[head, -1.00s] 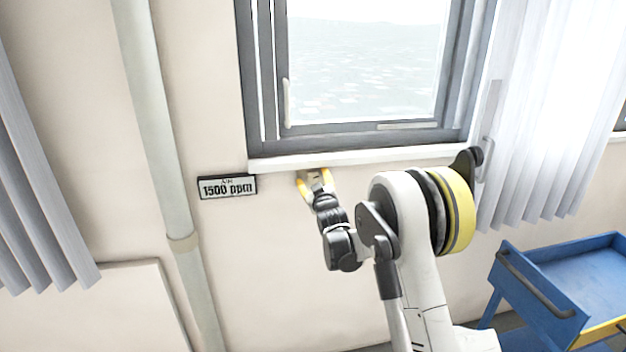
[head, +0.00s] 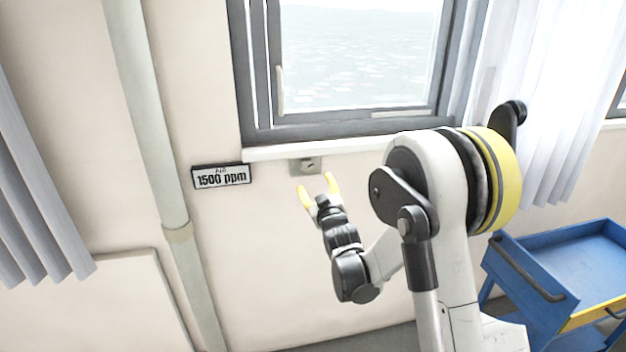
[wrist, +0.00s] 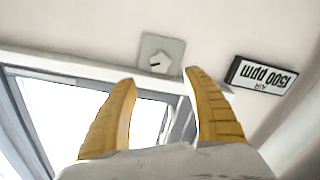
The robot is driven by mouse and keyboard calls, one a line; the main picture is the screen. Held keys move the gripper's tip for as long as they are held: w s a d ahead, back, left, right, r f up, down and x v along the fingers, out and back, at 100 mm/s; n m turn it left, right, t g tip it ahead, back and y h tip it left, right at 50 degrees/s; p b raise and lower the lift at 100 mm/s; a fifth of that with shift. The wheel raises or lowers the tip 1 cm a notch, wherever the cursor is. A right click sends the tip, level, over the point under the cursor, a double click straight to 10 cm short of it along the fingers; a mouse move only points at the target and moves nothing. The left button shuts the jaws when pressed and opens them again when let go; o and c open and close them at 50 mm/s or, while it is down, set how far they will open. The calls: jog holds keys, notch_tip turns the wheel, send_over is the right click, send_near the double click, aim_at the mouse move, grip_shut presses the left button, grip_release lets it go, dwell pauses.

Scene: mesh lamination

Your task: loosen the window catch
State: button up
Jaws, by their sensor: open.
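The window (head: 360,60) has a dark grey frame, with a pale upright handle (head: 280,90) on its left side. Under the white sill, a small grey plate (head: 307,165) with a knob is fixed to the wall; it also shows in the wrist view (wrist: 172,45), with a dark slot on the knob. I cannot tell which of these is the catch. My gripper (head: 318,187), with yellow fingers, is open and empty just below the plate in the head view. In the wrist view, my gripper (wrist: 160,80) has the plate beyond and between its fingertips, apart from them.
A vertical pipe (head: 150,120) runs further left. Blinds (head: 535,100) hang right of the window, and a blue cart (head: 570,265) stands at lower right.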

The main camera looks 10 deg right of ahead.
aim_at(307, 167)
dwell(0.4)
jog(key=w+m+b, duration=0.2)
jog(key=w+m, duration=0.1)
jog(key=w, duration=0.2)
jog(key=w+m+b, duration=0.2)
jog(key=w+m, duration=0.2)
jog(key=w, duration=0.1)
jog(key=shift+a+f+b, duration=0.1)
jog(key=shift+f+b, duration=0.05)
jog(key=shift+b, duration=0.2)
jog(key=shift+w, duration=0.65)
jog(key=c, duration=1.2)
